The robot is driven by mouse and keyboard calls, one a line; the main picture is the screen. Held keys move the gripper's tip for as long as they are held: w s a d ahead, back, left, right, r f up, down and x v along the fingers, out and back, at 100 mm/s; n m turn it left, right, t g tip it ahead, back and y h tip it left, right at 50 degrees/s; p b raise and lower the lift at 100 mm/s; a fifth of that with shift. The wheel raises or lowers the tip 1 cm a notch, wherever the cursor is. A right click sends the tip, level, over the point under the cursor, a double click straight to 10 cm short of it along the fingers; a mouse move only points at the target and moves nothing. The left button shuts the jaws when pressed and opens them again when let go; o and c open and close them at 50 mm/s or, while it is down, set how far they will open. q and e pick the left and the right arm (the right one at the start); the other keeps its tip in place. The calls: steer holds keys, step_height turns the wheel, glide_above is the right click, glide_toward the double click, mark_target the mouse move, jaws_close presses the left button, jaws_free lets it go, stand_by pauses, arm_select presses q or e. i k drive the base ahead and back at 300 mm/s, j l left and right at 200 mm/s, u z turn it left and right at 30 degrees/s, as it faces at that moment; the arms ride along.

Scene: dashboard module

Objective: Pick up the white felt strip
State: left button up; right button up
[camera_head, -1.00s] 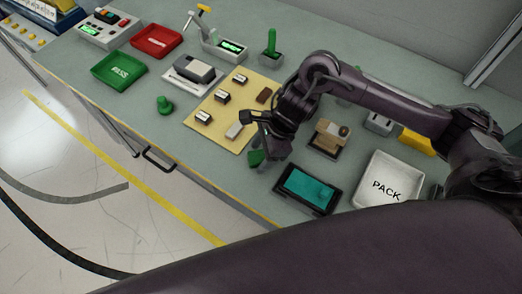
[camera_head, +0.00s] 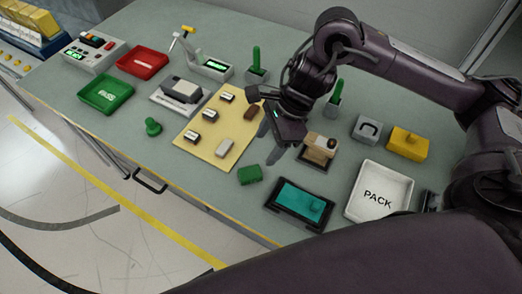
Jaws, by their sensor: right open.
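A small pale, off-white block-like piece (camera_head: 224,143), which looks like the felt strip, lies on the yellow mat (camera_head: 218,118) near the mat's lower right edge. My right gripper (camera_head: 276,142) hangs over the bench just right of the mat, apart from the pale piece. Its jaws are open, and I see nothing between them. A brown piece (camera_head: 250,113) lies on the mat close to the gripper, and several dark blocks with white labels (camera_head: 209,114) lie there too. My left gripper is out of view.
A green block (camera_head: 250,174) lies below the gripper. A dark tray with a teal pad (camera_head: 302,201) and the white PACK tray (camera_head: 377,194) stand to the right. A brown-topped fixture (camera_head: 318,150) is close by. A green knob (camera_head: 152,126) stands left of the mat.

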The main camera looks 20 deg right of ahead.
mark_target(224, 148)
steer(key=k+j, duration=0.3)
steer(key=k, duration=0.15)
steer(key=k+j, duration=0.3)
steer(key=k, duration=0.15)
steer(key=k+j, duration=0.3)
steer(key=k, duration=0.2)
